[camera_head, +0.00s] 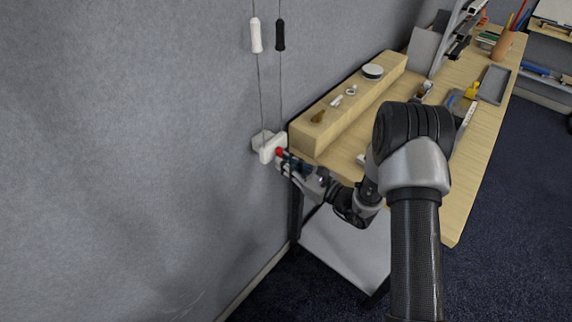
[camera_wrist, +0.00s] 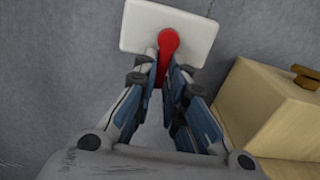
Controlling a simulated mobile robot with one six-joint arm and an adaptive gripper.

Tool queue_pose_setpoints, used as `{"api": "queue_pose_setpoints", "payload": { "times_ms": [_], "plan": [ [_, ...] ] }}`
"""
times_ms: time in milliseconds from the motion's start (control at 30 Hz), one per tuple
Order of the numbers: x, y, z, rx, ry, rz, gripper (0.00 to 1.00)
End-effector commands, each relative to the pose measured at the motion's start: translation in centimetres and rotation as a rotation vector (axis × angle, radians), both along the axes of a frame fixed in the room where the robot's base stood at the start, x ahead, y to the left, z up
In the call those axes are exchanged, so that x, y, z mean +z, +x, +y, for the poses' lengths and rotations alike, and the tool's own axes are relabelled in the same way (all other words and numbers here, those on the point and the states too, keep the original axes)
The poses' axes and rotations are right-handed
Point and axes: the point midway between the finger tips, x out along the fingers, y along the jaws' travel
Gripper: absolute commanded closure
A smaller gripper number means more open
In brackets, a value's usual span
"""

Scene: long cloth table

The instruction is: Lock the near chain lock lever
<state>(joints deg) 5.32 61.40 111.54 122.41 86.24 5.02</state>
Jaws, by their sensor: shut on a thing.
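The chain lock is a white block (camera_head: 266,147) on the grey wall, with a red lever (camera_head: 280,152) on it. In the wrist view the white plate (camera_wrist: 140,25) is at the top, and the red lever (camera_wrist: 169,42) points down toward me from it. My gripper (camera_wrist: 163,68) has its fingertips closed around the lower part of the lever, which is partly hidden between them. In the head view my gripper (camera_head: 285,160) reaches the lock from the right.
A wooden table (camera_head: 440,175) stands right of the lock. A raised wooden shelf block (camera_head: 345,105) along its back edge comes close to the lock; it also shows in the wrist view (camera_wrist: 270,115). Two cords hang above, with a white pull (camera_head: 256,36) and a black pull (camera_head: 280,35).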

Motion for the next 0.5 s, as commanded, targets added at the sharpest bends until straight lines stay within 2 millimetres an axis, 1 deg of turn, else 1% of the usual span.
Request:
{"api": "queue_pose_setpoints", "payload": {
  "times_ms": [33, 333, 500],
  "plan": [
    [-0.06, 0.0, -0.02, -0.001, -0.002, 0.0, 0.88],
    [-0.03, 0.0, -0.01, -0.001, -0.001, 0.001, 0.68],
    [-0.02, 0.01, -0.01, -0.001, 0.0, 0.001, 0.68]
  ]
}}
